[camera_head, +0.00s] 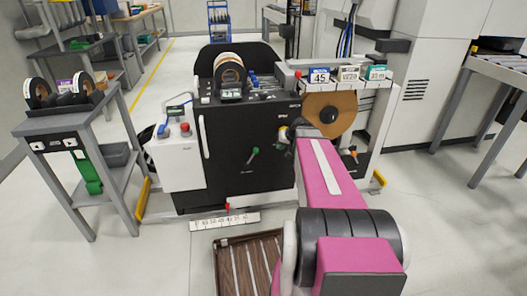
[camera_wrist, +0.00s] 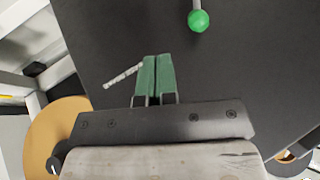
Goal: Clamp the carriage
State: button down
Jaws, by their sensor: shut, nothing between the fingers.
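A black machine body (camera_head: 245,140) stands in the middle of the head view. A lever with a green knob (camera_head: 254,151) sticks out of its front face. In the wrist view a green ball knob (camera_wrist: 198,20) shows at the top, beyond and right of my gripper's fingertips (camera_wrist: 157,60). My gripper's green fingers are shut together and empty, apart from the knob. In the head view my gripper is mostly hidden behind my arm, right of the lever. A numbered scale strip (camera_head: 225,221) lies at the machine's foot, with a red pointer above it. Which part is the carriage, I cannot tell.
A thin pale bar (camera_wrist: 123,75) shows just left of my fingers. A brown band roll (camera_head: 329,112) sits right of the black body. A white box with a red button (camera_head: 186,128) is at its left. A brown slatted tray (camera_head: 240,262) lies low in front.

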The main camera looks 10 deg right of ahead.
aim_at(263, 150)
jog(key=shift+w+d+r, duration=0.25)
jog(key=shift+w+d, duration=0.2)
jog(key=shift+d, duration=0.1)
jog(key=x, duration=0.3)
jog(key=a+x, duration=0.1)
jog(key=x, duration=0.3)
jog(key=a+r+x, duration=0.1)
jog(key=x, duration=0.2)
jog(key=shift+w+a+f, duration=0.15)
jog(key=shift+w+f, duration=0.1)
jog(key=shift+w, duration=0.05)
jog(key=shift+w+a+r, duration=0.2)
jog(key=shift+a, duration=0.55)
jog(key=shift+a, duration=0.1)
